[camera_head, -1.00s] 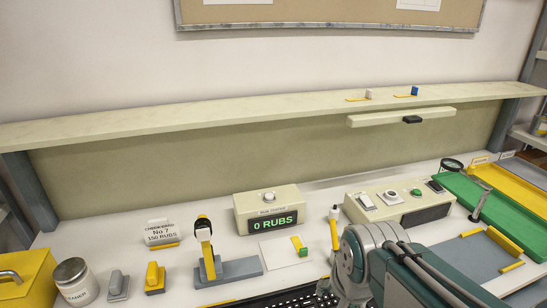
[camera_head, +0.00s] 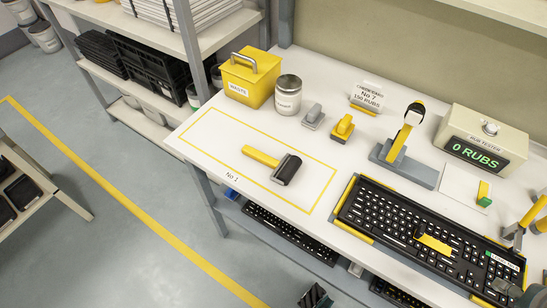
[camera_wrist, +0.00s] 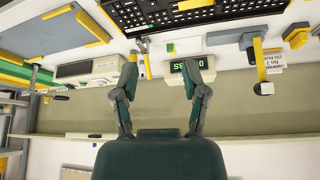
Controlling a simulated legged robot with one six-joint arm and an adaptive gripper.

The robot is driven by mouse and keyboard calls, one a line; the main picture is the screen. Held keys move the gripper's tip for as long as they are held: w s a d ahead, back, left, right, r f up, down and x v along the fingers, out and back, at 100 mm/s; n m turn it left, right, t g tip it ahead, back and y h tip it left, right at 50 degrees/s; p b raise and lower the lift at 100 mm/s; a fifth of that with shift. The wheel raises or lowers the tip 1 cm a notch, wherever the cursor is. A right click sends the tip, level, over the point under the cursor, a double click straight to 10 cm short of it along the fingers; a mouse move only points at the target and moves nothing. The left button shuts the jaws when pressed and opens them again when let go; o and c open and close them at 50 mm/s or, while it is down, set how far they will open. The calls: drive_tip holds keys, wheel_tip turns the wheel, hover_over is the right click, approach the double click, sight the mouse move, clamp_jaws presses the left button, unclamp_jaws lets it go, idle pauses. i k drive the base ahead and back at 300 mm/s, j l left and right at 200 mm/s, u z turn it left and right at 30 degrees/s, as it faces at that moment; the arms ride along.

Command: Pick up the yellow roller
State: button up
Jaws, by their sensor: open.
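The yellow roller (camera_head: 264,158) lies in a yellow-outlined rectangle marked No 1 on the left of the white bench (camera_head: 205,200). Its yellow handle points left and its thick black drum is at the right end. My gripper (camera_wrist: 163,66) is open and empty in the wrist view, with its two fingers apart. The roller cannot be made out in the wrist view. In the head view only grey parts, seemingly of my arm or gripper, show at the lower right edge, far to the right of the roller.
A yellow waste bin (camera_head: 249,80), a lidded jar (camera_head: 287,96) and small grey and yellow blocks stand behind the roller. A yellow-handled tool stands on a grey base (camera_head: 405,168). A black keyboard (camera_head: 430,235) lies to the right. The bench around the roller is clear.

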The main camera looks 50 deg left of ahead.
sight(272, 163)
drive_tip(key=k+l+u, duration=0.1)
drive_tip(key=u, duration=1.8)
drive_tip(key=i+j+z, duration=0.45)
drive_tip(key=j, duration=0.15)
drive_tip(key=i+j+z, duration=0.2)
drive_tip(key=j, duration=0.15)
drive_tip(key=i+j+z, duration=0.1)
drive_tip(key=j+z, duration=0.15)
drive_tip(key=j, duration=0.15)
